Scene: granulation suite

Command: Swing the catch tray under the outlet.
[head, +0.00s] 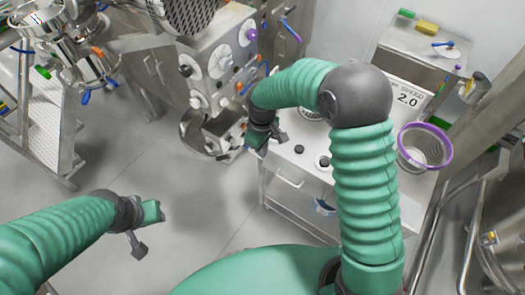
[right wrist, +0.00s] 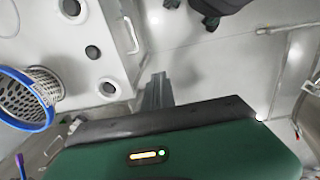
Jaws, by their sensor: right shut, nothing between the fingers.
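A steel box-shaped tray (head: 224,130) sits low at the foot of the granulator (head: 212,60), beside a round steel bowl (head: 192,128). It looks like the catch tray, but my right forearm and hand crowd its right side. The outlet above it is not clearly seen. My right gripper (head: 262,142) is just right of the tray, over the near edge of the white worktop; I cannot tell whether it touches. In the right wrist view its fingers (right wrist: 156,92) are together and empty. My left gripper (head: 148,228) hangs over open floor, away from the tray; its finger gap is unclear.
The white-topped cart (head: 290,165) with dark knobs stands under my right arm. A purple-rimmed basket (head: 425,147) sits at its right. A steel stand (head: 60,120) is at the left, and steel pipework (head: 470,225) at the right. The middle floor is clear.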

